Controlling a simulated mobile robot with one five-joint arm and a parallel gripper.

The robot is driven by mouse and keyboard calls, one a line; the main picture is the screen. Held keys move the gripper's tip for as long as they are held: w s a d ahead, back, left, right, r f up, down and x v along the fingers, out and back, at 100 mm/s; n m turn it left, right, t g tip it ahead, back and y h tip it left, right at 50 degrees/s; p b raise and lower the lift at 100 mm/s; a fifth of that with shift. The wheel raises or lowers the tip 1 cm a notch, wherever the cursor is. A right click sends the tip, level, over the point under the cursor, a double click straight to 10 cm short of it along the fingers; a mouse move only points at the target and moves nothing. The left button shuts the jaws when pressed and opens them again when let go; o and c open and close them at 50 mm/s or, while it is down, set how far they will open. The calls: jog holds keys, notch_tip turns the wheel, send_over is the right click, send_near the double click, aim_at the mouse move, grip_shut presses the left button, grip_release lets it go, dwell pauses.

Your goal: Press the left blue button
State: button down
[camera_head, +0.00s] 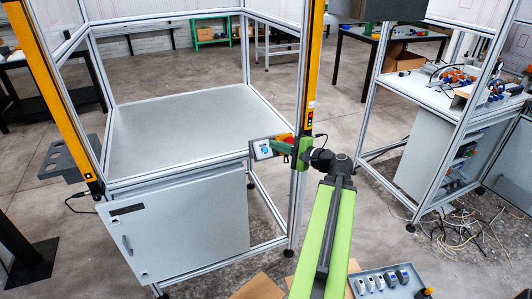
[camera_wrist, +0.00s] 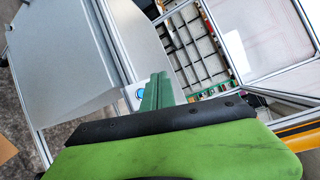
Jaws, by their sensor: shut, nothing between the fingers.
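The blue button (camera_head: 265,149) sits on the left part of a light-faced box (camera_head: 257,156) at the front right corner of the workstation. A red and orange part (camera_head: 286,138) shows just right of it, partly hidden by my gripper. My gripper (camera_head: 277,147) is green, shut and empty, reaching across the box from the right, with its tip just right of the blue button. In the wrist view the shut fingers (camera_wrist: 159,78) point up the picture. The blue button (camera_wrist: 140,93) shows just left of them, partly hidden. I cannot tell whether they touch it.
Yellow light curtain posts (camera_head: 313,75) (camera_head: 55,95) stand at the workstation's front corners. Its grey tabletop (camera_head: 190,125) is bare. A second bench (camera_head: 430,95) with small parts stands right. Loose cables (camera_head: 480,230) and a tray (camera_head: 385,282) lie lower right.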

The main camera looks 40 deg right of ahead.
aim_at(265, 150)
jog(key=w+d+f+b, duration=0.1)
jog(key=w+f+b, duration=0.3)
jog(key=f, duration=0.1)
jog(key=shift+w+d, duration=0.3)
jog(key=shift+d, duration=0.1)
dwell(1.5)
jog(key=shift+w+d+f+b, duration=0.1)
jog(key=shift+w+f+b, duration=0.15)
jog(key=shift+w+b, duration=0.15)
jog(key=shift+w+d+f+b, duration=0.15)
jog(key=shift+w+f+b, duration=0.05)
jog(key=shift+f+b, duration=0.1)
dwell(0.7)
jog(key=shift+s+r, duration=0.1)
jog(key=shift+s+a+r+p, duration=0.25)
jog(key=shift+s+r+p, duration=0.25)
jog(key=shift+p, duration=0.1)
